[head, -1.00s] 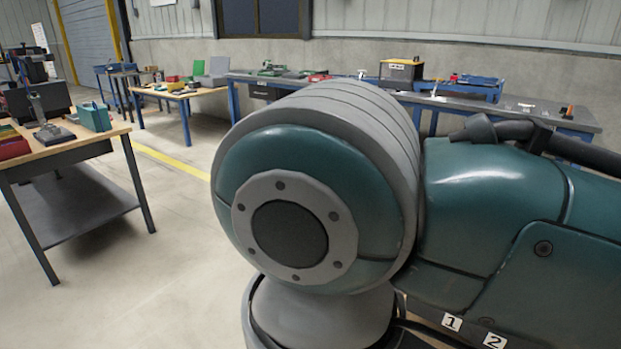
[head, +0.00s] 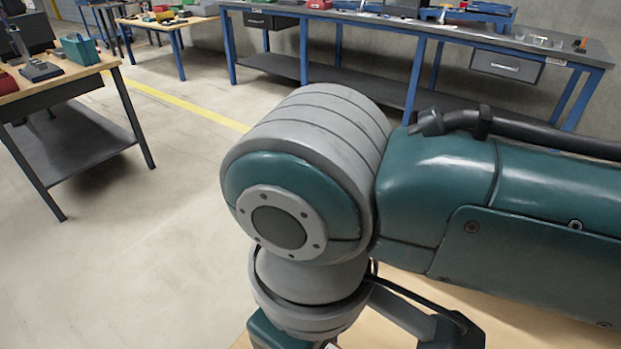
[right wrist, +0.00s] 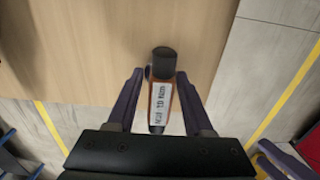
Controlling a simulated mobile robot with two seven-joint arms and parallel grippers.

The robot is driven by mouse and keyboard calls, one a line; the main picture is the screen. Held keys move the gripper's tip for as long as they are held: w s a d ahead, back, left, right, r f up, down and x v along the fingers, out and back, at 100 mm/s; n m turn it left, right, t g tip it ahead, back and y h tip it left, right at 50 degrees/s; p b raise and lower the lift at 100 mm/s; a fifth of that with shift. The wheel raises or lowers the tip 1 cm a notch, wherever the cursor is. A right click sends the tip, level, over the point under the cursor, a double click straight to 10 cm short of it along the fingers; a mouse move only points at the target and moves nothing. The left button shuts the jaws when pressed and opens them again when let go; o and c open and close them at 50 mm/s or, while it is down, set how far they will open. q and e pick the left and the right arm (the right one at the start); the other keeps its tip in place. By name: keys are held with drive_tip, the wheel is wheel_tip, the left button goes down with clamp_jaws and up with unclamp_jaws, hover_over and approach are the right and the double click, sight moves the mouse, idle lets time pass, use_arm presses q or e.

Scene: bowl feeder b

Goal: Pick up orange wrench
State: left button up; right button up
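In the right wrist view, an orange tool (right wrist: 159,118) with a black end cap and a white printed label lies between the fingers of my right gripper (right wrist: 160,76). It looks like the orange wrench. The fingers are spread, with a narrow gap visible on both sides of the tool. Behind it is a pale wooden surface (right wrist: 95,50); I cannot tell whether the tool touches it. Neither gripper shows in the head view.
A large teal and grey jointed machine arm (head: 300,180) fills the head view's middle and right, above a wooden top (head: 510,318). A workbench (head: 60,82) stands at left and a long blue-legged bench (head: 400,22) behind. Floor (head: 150,240) between is clear.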

clamp_jaws()
idle(0.9)
